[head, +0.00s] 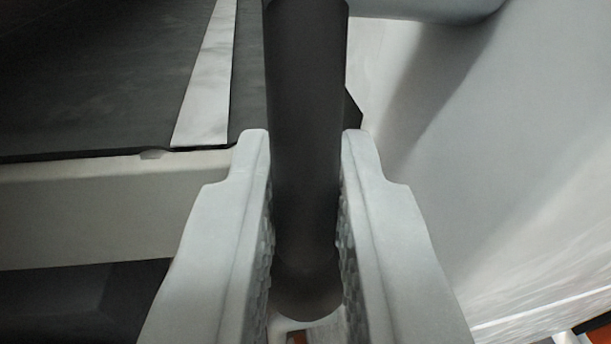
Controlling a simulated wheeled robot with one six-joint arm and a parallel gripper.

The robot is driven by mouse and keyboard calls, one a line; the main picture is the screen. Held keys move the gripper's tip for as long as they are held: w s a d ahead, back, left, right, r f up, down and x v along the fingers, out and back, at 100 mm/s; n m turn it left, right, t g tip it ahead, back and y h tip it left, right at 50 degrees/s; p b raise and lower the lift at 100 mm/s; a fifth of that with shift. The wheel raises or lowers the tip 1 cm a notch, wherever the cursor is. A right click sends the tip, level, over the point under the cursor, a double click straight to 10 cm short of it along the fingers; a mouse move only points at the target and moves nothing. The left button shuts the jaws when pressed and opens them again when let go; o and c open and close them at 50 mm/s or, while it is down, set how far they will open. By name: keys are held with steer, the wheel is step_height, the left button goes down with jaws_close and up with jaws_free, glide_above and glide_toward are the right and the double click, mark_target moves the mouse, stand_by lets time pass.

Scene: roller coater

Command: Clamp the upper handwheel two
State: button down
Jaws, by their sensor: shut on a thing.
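A dark, round bar (305,110) runs from the top edge of the head view down between my gripper's fingers. It looks like part of the upper handwheel, but only this piece shows and the rest of the wheel is out of view. My gripper (306,150) is shut on the bar, with one pale, textured finger against each side. The bar's rounded lower end lies deep between the fingers.
A dark surface with a light strip (208,80) lies at the upper left, above a pale horizontal beam (100,205). A large smooth white panel (520,150) fills the right side, close to the right finger. A grey rounded part (440,8) shows at the top right.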

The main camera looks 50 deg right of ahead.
mark_target(325, 223)
steer(key=shift+s+a+n+g+y, duration=0.35)
steer(key=shift+s+g+y, duration=0.1)
steer(key=shift+g+y, duration=0.5)
steer(key=shift+s+a+r+g+y, duration=0.2)
steer(key=shift+s+r+g+y, duration=0.05)
steer(key=shift+g+y, duration=0.35)
steer(key=shift+s+a+r+g+y, duration=0.1)
steer(key=shift+s+r+g+y, duration=0.05)
steer(key=shift+g+y, duration=0.25)
steer(key=c, duration=1.4)
jaws_free()
steer(key=shift+c, duration=0.2)
steer(key=shift+r, duration=0.15)
steer(key=shift+r, duration=0.15)
steer(key=shift+s+a+r, duration=0.35)
steer(key=shift+a, duration=0.1)
steer(key=shift+v, duration=2.95)
